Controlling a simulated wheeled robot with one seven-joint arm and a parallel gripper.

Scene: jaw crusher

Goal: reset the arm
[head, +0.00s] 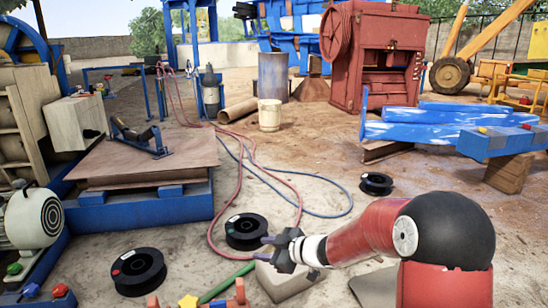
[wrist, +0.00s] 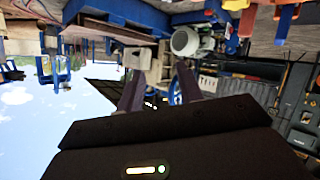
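My red and black arm (head: 370,232) reaches in from the right of the head view, stretched out to the left. At its end my gripper (head: 268,248) hangs in the air above the sandy ground, pointing left. In the wrist view my gripper (wrist: 160,78) shows its two dark fingers spread apart with a gap between them. Nothing is seen held between them. The wrist view is turned over, with sky at lower left.
Black spools (head: 138,270) lie near the gripper, one (head: 246,230) just behind it. A pale block (head: 285,280) is below. A blue-framed machine with a motor (head: 35,218) stands left; blue beams (head: 450,125) lie right. Red and blue hoses (head: 290,180) cross the ground.

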